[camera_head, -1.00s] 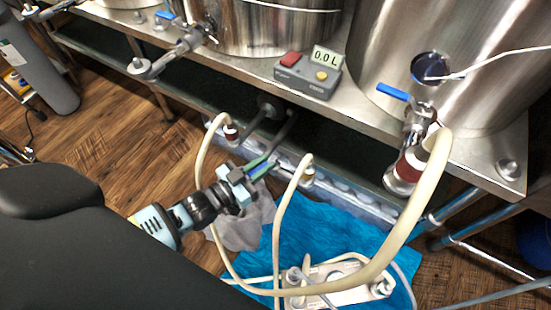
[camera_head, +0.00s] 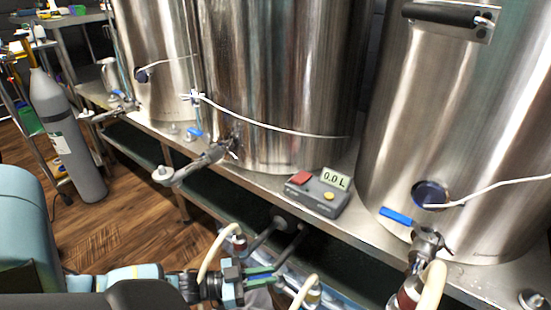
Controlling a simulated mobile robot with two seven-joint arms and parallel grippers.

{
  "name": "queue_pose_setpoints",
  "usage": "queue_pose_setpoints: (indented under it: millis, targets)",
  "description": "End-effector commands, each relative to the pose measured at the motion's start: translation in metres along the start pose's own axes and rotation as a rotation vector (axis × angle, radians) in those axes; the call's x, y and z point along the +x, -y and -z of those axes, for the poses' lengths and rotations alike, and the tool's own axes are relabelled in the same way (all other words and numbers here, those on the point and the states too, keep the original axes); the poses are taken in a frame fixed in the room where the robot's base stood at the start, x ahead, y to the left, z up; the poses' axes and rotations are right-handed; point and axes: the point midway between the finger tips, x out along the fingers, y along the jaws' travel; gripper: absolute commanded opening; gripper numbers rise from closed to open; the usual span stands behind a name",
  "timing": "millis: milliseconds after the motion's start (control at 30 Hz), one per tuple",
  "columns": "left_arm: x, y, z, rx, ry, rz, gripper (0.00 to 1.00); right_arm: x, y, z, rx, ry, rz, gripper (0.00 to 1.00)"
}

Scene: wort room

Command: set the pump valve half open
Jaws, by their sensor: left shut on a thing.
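My left gripper (camera_head: 262,275) reaches in from the lower left, low in front of the steel bench. Its narrow dark and green fingers are closed together beside the pump's hose fittings. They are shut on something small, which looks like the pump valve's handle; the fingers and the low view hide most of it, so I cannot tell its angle. My right gripper is not in view.
A grey meter (camera_head: 322,196) reading 0.0 L sits on the bench edge. A blue-handled tank valve (camera_head: 397,216) is at the right, with a cream hose (camera_head: 434,283) below it. Tall steel tanks (camera_head: 280,85) fill the back. A gas cylinder (camera_head: 68,140) stands left on open wood floor.

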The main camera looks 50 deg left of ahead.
Motion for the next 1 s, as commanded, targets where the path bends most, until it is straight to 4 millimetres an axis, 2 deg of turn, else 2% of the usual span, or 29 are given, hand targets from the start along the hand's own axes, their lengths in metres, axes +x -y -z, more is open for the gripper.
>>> queue_pose_setpoints:
  millis: [267,700,733,800,867,1000]
  targets:
    - [-0.0057,0.0037,-0.0026,0.000,0.005,-0.054,0.00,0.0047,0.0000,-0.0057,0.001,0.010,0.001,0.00]
    - [-0.0061,0.0040,-0.0020,-0.001,0.004,-0.060,0.00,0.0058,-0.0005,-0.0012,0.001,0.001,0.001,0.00]
    - [-0.0061,0.0040,-0.0020,-0.001,0.004,-0.060,0.19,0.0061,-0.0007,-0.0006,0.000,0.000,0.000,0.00]
    - [-0.0060,0.0041,-0.0018,-0.001,0.004,-0.060,0.28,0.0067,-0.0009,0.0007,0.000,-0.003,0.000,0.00]
    - [-0.0058,0.0042,-0.0015,0.000,0.003,-0.060,0.36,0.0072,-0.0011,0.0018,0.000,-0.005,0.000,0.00]
    - [-0.0054,0.0044,-0.0009,0.000,0.002,-0.060,0.37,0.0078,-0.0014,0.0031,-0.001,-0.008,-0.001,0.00]
